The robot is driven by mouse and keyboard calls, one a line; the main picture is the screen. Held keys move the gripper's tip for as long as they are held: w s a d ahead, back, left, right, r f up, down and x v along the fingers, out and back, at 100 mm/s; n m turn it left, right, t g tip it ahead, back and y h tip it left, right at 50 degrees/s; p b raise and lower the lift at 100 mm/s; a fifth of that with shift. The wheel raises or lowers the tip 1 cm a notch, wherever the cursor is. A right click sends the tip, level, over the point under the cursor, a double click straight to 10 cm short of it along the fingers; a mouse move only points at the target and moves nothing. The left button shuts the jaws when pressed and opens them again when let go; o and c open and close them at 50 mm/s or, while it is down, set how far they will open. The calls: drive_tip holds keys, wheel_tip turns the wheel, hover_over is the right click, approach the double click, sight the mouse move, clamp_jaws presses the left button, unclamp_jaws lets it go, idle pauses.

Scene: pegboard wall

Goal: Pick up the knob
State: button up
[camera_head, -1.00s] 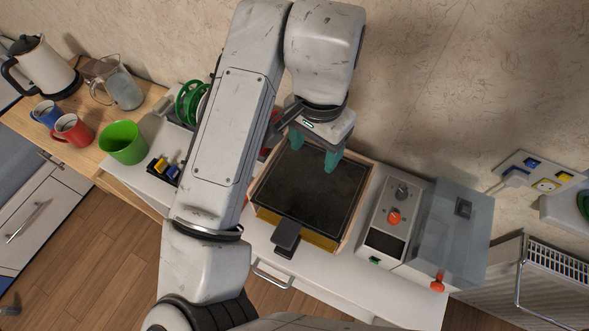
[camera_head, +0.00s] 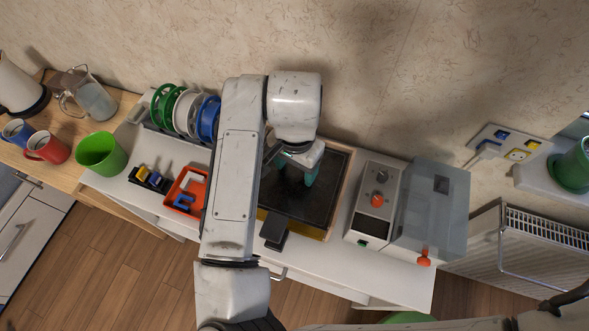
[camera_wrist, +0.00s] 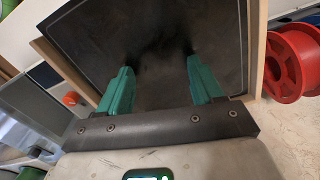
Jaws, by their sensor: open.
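Several knob-like parts show, and I cannot tell which is the task's knob. A grey knob (camera_head: 382,177) and a red-orange knob (camera_head: 377,200) stand on the face of a grey control box (camera_head: 366,225). An orange knob (camera_head: 424,257) is at the front of the glassy box to its right. In the wrist view one orange knob (camera_wrist: 71,98) shows at the left, beyond the board's edge. My gripper (camera_head: 298,172) is open and empty, its teal fingers above the dark board, left of the control box. The fingers also show apart in the wrist view (camera_wrist: 159,68).
The dark framed board (camera_head: 325,185) lies on the white counter. A red tray (camera_head: 178,208) with small parts, a rack of coloured discs (camera_head: 185,112) and a green cup (camera_head: 100,153) are at the left. A translucent box (camera_head: 432,210) stands right of the control box.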

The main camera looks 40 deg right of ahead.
drive_tip(key=c, duration=1.1)
drive_tip(key=shift+r, duration=0.15)
